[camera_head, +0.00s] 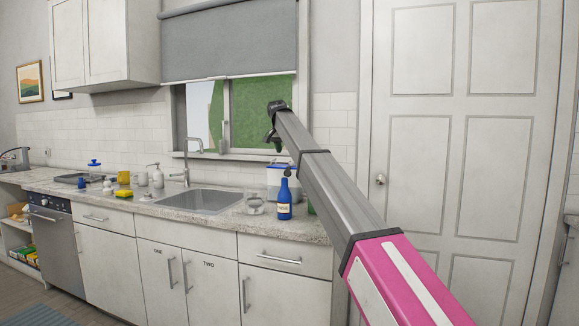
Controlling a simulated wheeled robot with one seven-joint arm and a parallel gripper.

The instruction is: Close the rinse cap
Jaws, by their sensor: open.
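A blue bottle (285,202) with a pale label stands upright on the counter, right of the sink. Its small dark cap (288,172) is at the top of the neck. The cap is too small to tell whether it is open or shut, and the label is too small to read. My gripper (274,144) hangs at the end of my raised arm, in front of the window in the picture. It appears above and slightly left of the bottle, apart from it. It is open and empty.
A clear glass jar (255,203) stands left of the bottle. A white-and-blue container (281,180) is behind it, and a green item (310,206) is partly hidden by my arm. The sink (202,201) and faucet (184,165) lie left. Several small items stand farther left.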

